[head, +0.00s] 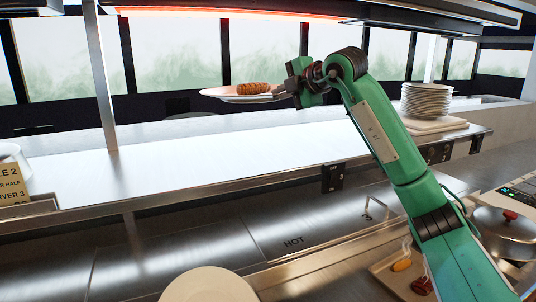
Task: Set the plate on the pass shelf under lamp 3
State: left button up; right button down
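A plate (222,95) carrying a browned, sausage-like piece of food (252,88) is at the upper middle of the head view. My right gripper (284,89) is at its right edge and appears shut on its rim. The plate looks roughly level and held above the steel pass shelf (200,157); the exact gap cannot be told. A glowing orange lamp strip (230,14) runs overhead; its number is not readable. My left gripper is not in view.
A stack of plates (427,100) stands on a board at the shelf's right. A post (101,75) rises at the left. A lidded pot (505,230), a food tray (385,272) and another plate (208,287) are lower down. The shelf's middle is clear.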

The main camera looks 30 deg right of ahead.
jog(key=p, duration=0.3)
send_over(281, 169)
notch_tip(281, 169, down, 12)
jog(key=shift+w+f, duration=0.1)
jog(key=shift+f, duration=0.1)
jog(key=shift+f+p, duration=0.55)
jog(key=shift+f, duration=1.9)
jog(key=c, duration=1.9)
grip_release()
jog(key=shift+f, duration=0.15)
